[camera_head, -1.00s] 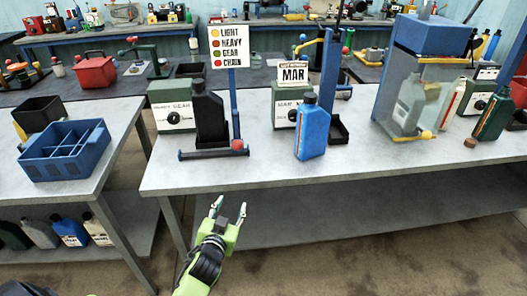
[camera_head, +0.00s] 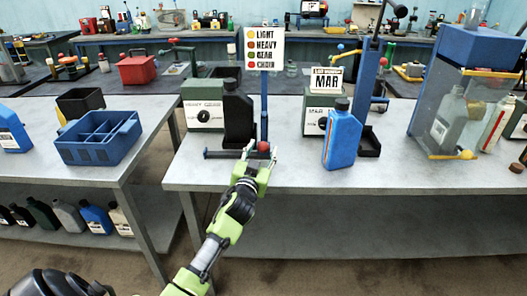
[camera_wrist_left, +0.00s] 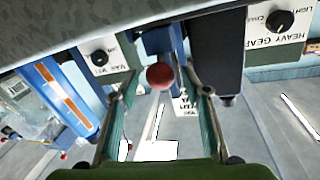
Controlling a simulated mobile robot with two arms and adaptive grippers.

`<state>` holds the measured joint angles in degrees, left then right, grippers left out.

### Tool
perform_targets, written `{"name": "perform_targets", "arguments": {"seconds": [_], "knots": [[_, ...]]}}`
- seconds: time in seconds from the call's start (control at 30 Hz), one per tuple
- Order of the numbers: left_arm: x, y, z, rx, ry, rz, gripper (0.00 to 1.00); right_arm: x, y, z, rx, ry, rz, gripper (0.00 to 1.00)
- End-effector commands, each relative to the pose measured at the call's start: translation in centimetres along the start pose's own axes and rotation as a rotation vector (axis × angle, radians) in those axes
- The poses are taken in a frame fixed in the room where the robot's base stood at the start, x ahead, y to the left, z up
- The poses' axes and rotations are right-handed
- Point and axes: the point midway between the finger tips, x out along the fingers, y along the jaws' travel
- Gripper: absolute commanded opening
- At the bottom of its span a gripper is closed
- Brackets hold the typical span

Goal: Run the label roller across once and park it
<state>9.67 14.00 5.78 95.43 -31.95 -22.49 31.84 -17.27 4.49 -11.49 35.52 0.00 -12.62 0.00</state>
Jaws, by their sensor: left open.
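A low dark bar (camera_head: 225,154) with a red ball knob (camera_head: 263,147) at its right end lies at the bench's front edge, by a blue post; I take it for the label roller. A black bottle (camera_head: 238,118) stands just behind the bar. My left gripper (camera_head: 257,152) is open at the knob. In the left wrist view, the red knob (camera_wrist_left: 160,76) shows between the spread fingers of the gripper (camera_wrist_left: 160,84), with gaps at both sides. My right gripper is not in view.
A colour list sign (camera_head: 264,48) tops the post. A clear-sided cabinet (camera_head: 440,110) stands further right. A blue divided crate (camera_head: 100,140) sits on the left bench.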

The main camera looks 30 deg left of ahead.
Motion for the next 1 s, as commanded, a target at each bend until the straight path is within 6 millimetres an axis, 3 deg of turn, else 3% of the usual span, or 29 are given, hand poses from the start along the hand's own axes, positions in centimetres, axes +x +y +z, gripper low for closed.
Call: {"name": "perform_targets", "arguments": {"seconds": [0.2, 0.5, 0.67, 0.87, 1.0], "knots": [[1.8, 0.0, 0.1, -0.001, -0.001, 0.000, 0.43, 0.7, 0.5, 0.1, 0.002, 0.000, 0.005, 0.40], [2.0, 0.0, 0.0, -0.001, -0.001, 0.000, 0.43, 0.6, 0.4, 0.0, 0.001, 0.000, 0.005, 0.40], [1.9, 0.0, 0.0, -0.001, -0.001, 0.000, 0.02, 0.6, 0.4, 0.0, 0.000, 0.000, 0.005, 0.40], [1.9, -0.2, 0.1, 0.000, -0.002, 0.000, 0.00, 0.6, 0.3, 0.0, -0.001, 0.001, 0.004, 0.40], [1.6, -1.5, 0.3, 0.003, -0.004, -0.002, 0.00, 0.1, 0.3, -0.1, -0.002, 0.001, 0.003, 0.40]]}}
